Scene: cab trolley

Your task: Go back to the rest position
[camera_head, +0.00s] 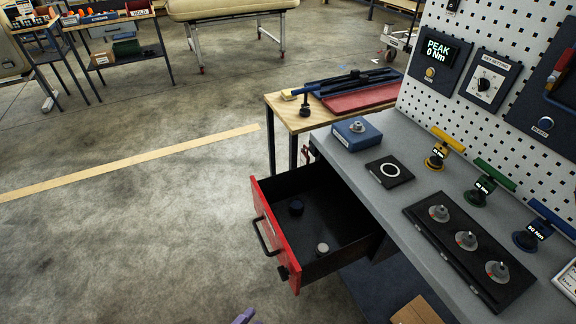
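Only a small lavender tip (243,317) shows at the bottom edge, left of the middle. It looks like the end of my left gripper, but most of it is cut off, so its opening cannot be seen. It shows below the open red-fronted drawer (267,235), apart from it in the picture. My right gripper is not in view.
The drawer juts out left from the grey workbench (398,215). On the bench are a blue block (347,138), a black tray (440,262) with three grey knobbed pieces, and yellow, green and blue handled tools. A wooden side table (287,112) stands behind. The floor at left is clear.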

